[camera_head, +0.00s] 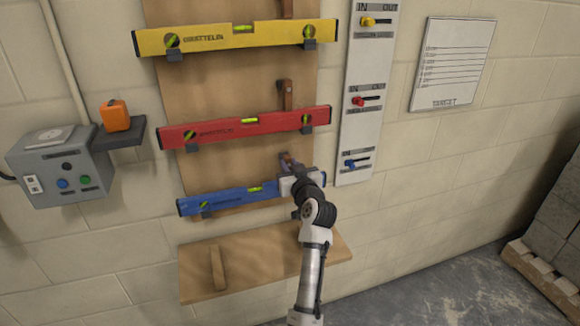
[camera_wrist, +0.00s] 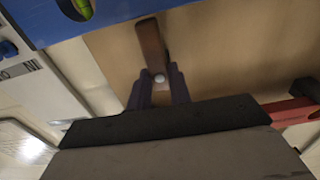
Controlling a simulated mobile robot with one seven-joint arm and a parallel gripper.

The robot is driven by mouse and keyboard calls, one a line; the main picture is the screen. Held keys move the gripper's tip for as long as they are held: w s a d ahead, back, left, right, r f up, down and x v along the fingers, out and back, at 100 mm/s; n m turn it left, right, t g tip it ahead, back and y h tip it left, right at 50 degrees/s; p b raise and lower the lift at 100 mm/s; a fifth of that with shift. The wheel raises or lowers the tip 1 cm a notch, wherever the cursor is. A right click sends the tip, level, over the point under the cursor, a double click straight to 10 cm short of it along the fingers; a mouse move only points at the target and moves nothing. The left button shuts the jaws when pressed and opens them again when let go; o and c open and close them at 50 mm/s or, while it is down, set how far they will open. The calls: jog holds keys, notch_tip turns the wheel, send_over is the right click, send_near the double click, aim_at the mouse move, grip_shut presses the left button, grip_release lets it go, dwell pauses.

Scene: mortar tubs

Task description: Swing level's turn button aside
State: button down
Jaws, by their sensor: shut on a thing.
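The blue level (camera_head: 235,197) lies along the board at a slight slant, below the red and yellow levels. Its brown wooden turn button (camera_wrist: 151,45) is above it on the board, with a pale round pivot head. In the wrist view, the button's free end is close to the edge of the blue level (camera_wrist: 110,18); I cannot tell if it overlaps it. My gripper (camera_wrist: 158,86) is shut on the button, with its dark fingers on both sides near the pivot.
The red level (camera_head: 245,128) and yellow level (camera_head: 235,37) hang above on brackets. A switch panel (camera_head: 367,90) with coloured levers is close on the right. A wooden shelf (camera_head: 255,262) juts out below. A grey control box (camera_head: 62,165) is at left.

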jog(key=shift+m, duration=0.4)
jog(key=m, duration=0.3)
jog(key=shift+m, duration=0.3)
jog(key=m+p, duration=0.2)
jog(key=m, duration=0.2)
jog(key=shift+m, duration=0.3)
jog(key=m+p, duration=0.2)
jog(key=m, duration=0.2)
jog(key=shift+m, duration=0.3)
jog(key=shift+d+f+m+p, duration=0.15)
jog(key=shift+m+p, duration=1.05)
jog(key=shift+m, duration=0.9)
jog(key=c, duration=1.3)
grip_release()
